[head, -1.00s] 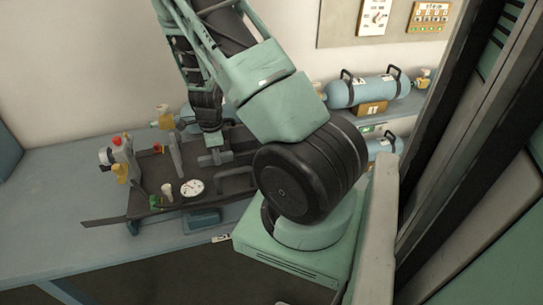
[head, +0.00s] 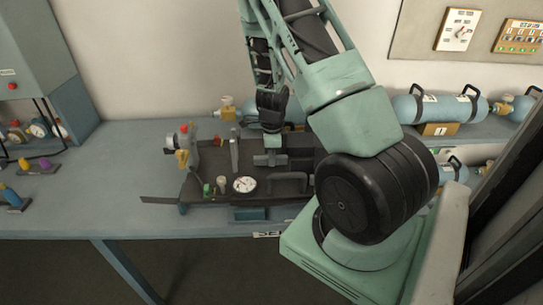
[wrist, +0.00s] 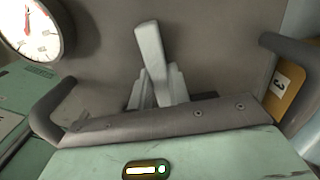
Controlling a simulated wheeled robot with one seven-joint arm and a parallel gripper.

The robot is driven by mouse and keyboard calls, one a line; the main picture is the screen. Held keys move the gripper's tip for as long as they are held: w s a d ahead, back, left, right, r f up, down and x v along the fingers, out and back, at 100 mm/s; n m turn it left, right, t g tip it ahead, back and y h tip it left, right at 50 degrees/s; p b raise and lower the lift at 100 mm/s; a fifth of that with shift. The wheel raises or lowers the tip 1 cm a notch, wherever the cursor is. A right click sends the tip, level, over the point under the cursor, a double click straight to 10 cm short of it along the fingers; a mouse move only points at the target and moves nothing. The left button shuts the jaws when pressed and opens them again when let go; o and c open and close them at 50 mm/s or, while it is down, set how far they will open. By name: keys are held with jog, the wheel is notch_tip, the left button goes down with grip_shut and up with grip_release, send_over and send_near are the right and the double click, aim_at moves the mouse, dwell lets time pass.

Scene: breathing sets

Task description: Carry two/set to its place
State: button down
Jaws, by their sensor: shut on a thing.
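The set is a dark flat board (head: 220,168) carrying a round white gauge (head: 244,184), a grey handle (head: 288,178), small valves and a red-topped bottle at its left end. It is at the bench's front edge in the head view; I cannot tell whether it touches the bench. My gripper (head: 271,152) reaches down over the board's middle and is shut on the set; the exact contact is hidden. In the wrist view, the gauge (wrist: 32,30) shows at upper left and a pale upright piece (wrist: 152,55) in the middle.
The blue-grey bench (head: 110,200) runs along the wall. Small colored fittings (head: 40,165) and a grey cabinet (head: 38,50) are at its left. Blue cylinders (head: 437,107) lie at the right, one with a tag reading 1. Dark uprights (head: 500,190) stand at the far right.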

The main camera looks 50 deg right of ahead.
jog(key=shift+f+b, duration=0.9)
jog(key=shift+f, duration=0.25)
dwell(0.4)
jog(key=c, duration=1.3)
grip_release()
jog(key=shift+o, duration=0.2)
notch_tip(320, 180, up, 17)
jog(key=shift+r+p, duration=0.2)
jog(key=shift+p, duration=0.25)
jog(key=shift+s, duration=0.1)
